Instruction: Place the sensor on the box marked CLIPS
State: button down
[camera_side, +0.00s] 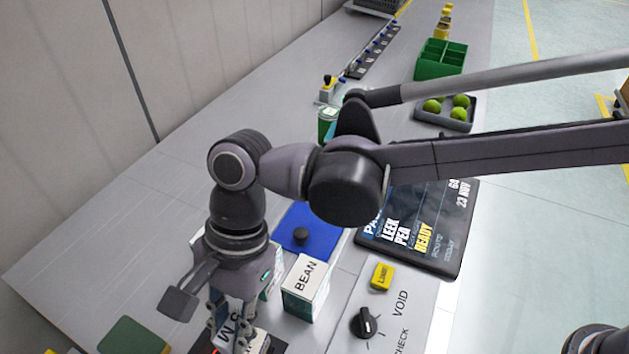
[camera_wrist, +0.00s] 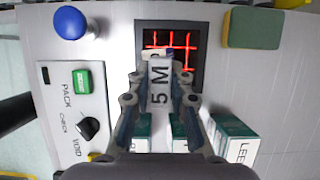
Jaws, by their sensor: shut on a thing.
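My gripper (camera_side: 232,335) is low at the bottom of the side view, and it also shows in the wrist view (camera_wrist: 160,80). It is shut on a white piece (camera_wrist: 160,82) lettered "5 M". In the wrist view this piece is over or at the near edge of a black square with glowing red grid lines (camera_wrist: 188,45); I cannot tell whether they touch. The piece is partly hidden by the fingers in the side view. I can read no box marked CLIPS, and nothing is clearly a sensor.
A BEAN box (camera_side: 303,287) stands just right of my gripper. A LEEK box (camera_wrist: 236,140) is in the wrist view's lower right. A control panel with a dark knob (camera_side: 366,322) lies to the right. A green sponge (camera_side: 137,337) is at left. A blue mat (camera_side: 318,238) lies behind.

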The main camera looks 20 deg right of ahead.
jog(key=shift+f, duration=1.95)
jog(key=c, duration=1.2)
grip_release()
jog(key=shift+f, duration=0.1)
